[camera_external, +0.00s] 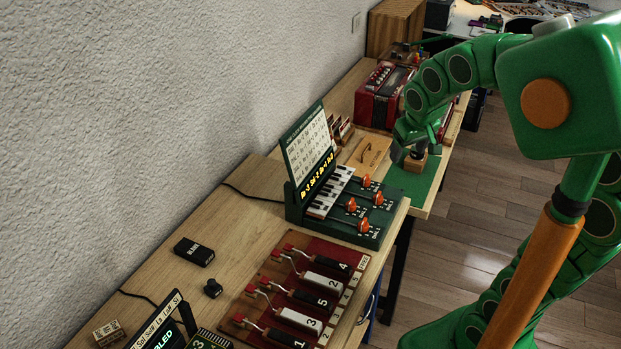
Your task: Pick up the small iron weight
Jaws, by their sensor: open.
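A small dark knobbed piece (213,288), which looks like a small iron weight, stands on the wooden bench at the lower left, beside the red key-lever board. My gripper (417,152) is far from it, at the upper right, pointing down over a small wooden block (415,164) on a green mat (428,178). Dark parts show at the end of my gripper; I cannot tell whether they are its fingers or something on the block. The jaws are open, and whether they touch the block cannot be told.
A black labelled block (194,251) lies near the dark piece. The red board (322,250) with numbered levers and the green keyboard unit (345,205) with its upright panel stand between there and my gripper. A red accordion-like box (380,95) stands behind. The wall borders the left side.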

